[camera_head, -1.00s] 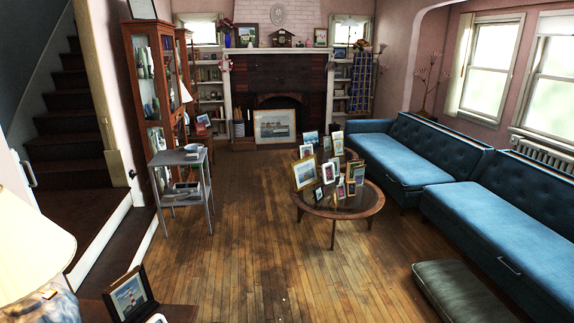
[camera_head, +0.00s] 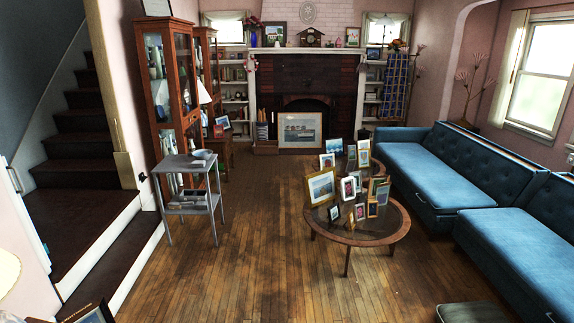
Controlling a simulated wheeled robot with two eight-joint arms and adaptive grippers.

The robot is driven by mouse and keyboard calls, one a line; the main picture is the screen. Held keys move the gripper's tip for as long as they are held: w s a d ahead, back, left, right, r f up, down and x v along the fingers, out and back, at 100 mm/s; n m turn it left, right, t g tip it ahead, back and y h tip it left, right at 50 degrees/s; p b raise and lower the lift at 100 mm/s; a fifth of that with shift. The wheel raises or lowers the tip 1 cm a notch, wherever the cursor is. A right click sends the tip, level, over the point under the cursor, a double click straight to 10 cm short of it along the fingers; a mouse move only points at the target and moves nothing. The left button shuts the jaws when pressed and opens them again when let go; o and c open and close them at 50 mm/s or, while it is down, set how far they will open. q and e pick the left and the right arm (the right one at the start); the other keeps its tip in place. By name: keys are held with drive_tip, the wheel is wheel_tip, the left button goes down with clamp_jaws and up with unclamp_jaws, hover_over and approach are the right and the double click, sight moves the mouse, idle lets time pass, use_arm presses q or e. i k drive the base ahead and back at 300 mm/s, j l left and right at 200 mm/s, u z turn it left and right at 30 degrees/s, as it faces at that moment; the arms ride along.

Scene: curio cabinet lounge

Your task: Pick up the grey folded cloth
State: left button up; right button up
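I cannot make out the grey folded cloth for certain. A grey metal side table (camera_head: 175,164) stands left of centre, in front of the wooden cabinet. A small bowl-like grey item (camera_head: 203,154) sits on its top. Several small grey and pale items (camera_head: 188,200) lie on its lower shelf, too small to identify; a folded cloth could be among them, but I cannot tell. Neither of my grippers is in view.
An oval coffee table (camera_head: 384,232) crowded with framed pictures stands right of centre. Blue sofas (camera_head: 420,180) line the right side. A raised step and stairs (camera_head: 80,150) are at the left. Wooden floor (camera_head: 250,250) is clear between the two tables. A tall glass-fronted cabinet (camera_head: 165,80) stands behind.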

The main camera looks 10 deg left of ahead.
sight(196, 164)
drive_tip(key=i+u, duration=0.1)
drive_tip(key=i, duration=0.55)
drive_tip(key=i+l+u, duration=0.1)
drive_tip(key=i, duration=0.55)
drive_tip(key=i+l+u, duration=0.1)
drive_tip(key=i, duration=0.55)
drive_tip(key=i+j+u, duration=0.15)
drive_tip(key=i+u, duration=0.15)
drive_tip(key=i, duration=0.3)
drive_tip(key=i+u, duration=0.25)
drive_tip(key=i, duration=0.4)
drive_tip(key=i+l+u, duration=0.1)
drive_tip(key=i+u, duration=0.2)
drive_tip(key=i, duration=0.3)
drive_tip(key=i+l+u, duration=0.25)
drive_tip(key=i, duration=0.35)
